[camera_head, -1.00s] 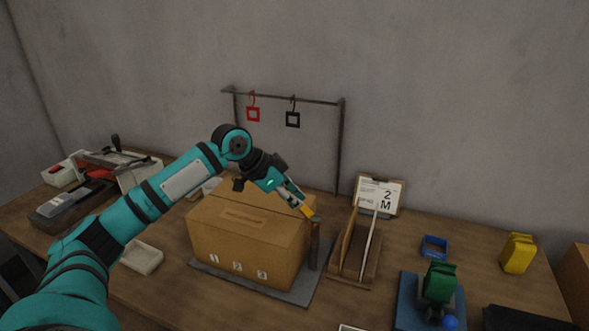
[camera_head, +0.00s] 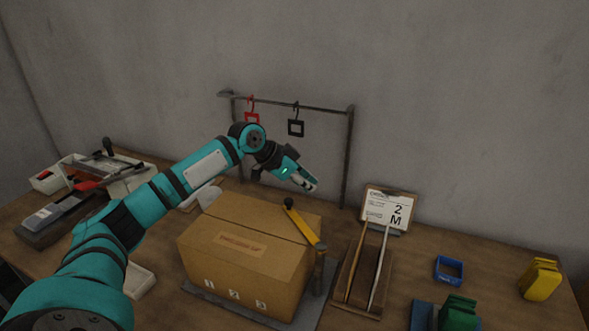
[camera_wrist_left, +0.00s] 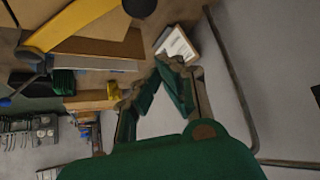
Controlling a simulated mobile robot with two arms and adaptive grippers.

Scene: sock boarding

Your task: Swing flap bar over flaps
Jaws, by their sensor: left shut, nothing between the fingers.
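The cardboard box (camera_head: 235,262) stands with its top flaps (camera_head: 262,215) lying closed. The yellow flap bar (camera_head: 304,227) runs from a post (camera_head: 319,271) at the box's right side back over the right end of the top. Its black knob (camera_head: 289,202) is at the far end. I cannot tell whether the bar touches the flaps. My left gripper (camera_head: 310,185) is shut and empty, above and behind the knob, apart from it. The left wrist view shows the bar (camera_wrist_left: 72,24) and the shut fingers (camera_wrist_left: 168,72). My right gripper is not in view.
A rack (camera_head: 348,150) with a red hanging tag (camera_head: 251,117) and a black one (camera_head: 296,127) stands behind the gripper. Right of the box are a wooden holder (camera_head: 352,312), a "2 M" card (camera_head: 388,208), a blue tray (camera_head: 449,270) and a yellow object (camera_head: 540,279).

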